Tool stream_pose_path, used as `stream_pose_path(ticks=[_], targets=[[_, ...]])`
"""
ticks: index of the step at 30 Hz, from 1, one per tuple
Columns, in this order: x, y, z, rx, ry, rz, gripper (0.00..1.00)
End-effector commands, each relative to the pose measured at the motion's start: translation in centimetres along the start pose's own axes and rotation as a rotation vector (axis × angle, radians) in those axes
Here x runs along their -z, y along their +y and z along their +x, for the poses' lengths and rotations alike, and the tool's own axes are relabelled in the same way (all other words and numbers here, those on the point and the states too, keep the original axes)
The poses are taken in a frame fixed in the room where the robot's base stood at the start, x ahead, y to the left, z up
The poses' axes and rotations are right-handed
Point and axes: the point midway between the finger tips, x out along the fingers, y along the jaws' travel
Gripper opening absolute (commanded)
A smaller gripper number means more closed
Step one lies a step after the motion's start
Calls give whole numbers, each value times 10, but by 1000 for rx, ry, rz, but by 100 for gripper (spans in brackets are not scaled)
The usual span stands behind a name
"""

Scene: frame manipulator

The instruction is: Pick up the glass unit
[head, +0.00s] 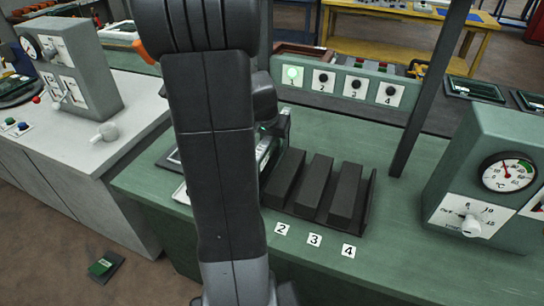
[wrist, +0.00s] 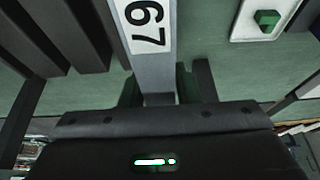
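In the wrist view, a light grey bar with a white "67" label (wrist: 145,25) runs down between the two dark fingers of my gripper (wrist: 160,90). I cannot tell whether this bar is the glass unit. The fingers stand apart, one on each side of it, and I cannot tell whether they touch it. In the head view, my arm hides most of this spot. My gripper (head: 275,125) is partly visible beside the dark slotted rack (head: 368,205), at its left end. No other glass unit can be made out clearly.
Dark slots labelled 2, 3 and 4 fill the rack on the green bench (head: 400,260). Behind it stands a panel of numbered buttons (head: 338,83), the first lit green. A dark post (head: 432,95) rises behind the rack. A gauge box (head: 490,185) stands at right.

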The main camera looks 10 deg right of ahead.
Motion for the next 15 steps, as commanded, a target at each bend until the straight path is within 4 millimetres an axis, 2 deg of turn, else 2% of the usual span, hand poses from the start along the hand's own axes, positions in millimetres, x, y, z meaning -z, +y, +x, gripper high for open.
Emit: stream_pose_path(ticks=[1,4,15], targets=[[0,0,0,0,0,0,18],[0,0,0,0,0,0,0],[0,0,0,0,0,0,0]])
